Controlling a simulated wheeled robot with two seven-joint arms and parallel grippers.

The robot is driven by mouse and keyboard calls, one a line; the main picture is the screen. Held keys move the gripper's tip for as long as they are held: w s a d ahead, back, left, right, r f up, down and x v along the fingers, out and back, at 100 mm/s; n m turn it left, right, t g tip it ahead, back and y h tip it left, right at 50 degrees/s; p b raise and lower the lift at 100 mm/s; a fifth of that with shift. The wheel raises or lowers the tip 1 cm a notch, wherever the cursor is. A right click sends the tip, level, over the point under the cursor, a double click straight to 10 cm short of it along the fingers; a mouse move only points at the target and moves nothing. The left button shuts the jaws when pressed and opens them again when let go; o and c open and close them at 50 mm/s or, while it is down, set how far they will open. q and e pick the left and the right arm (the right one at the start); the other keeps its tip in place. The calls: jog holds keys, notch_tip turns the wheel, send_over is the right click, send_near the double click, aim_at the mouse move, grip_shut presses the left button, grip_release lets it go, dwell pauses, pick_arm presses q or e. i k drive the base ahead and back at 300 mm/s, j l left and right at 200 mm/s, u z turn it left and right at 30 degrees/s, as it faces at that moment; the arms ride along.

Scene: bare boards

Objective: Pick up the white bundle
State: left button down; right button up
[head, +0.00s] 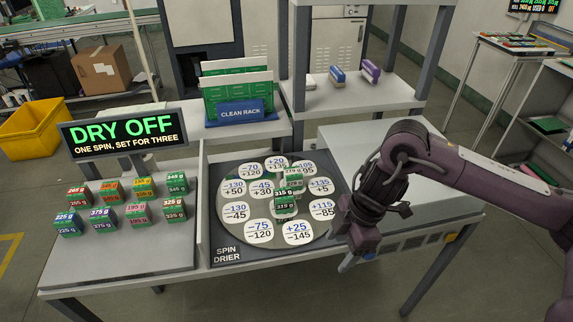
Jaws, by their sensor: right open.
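Several green bundles with coloured, weight-marked top bands stand in two rows on the left table. A blue-banded bundle (69,223) is at its front left, and a pale, reddish-lettered 195 g bundle (137,213) is in the front row. Two more stand on the round spin drier plate: a 315 g bundle (284,205) near the middle and a 275 g bundle (294,181) just behind it. I cannot tell for sure which bundle is the white one. My right gripper (348,262) is open and empty, pointing down at the drier's front right edge, apart from the bundles. My left gripper is out of view.
The spin drier (228,250) has numbered white spots on its plate. A clean rack (240,112) stands behind it. A sign (123,131) reads DRY OFF, one spin, set for three. The right tabletop is partly under my arm.

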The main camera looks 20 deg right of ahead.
aim_at(292, 175)
jog(key=i, duration=1)
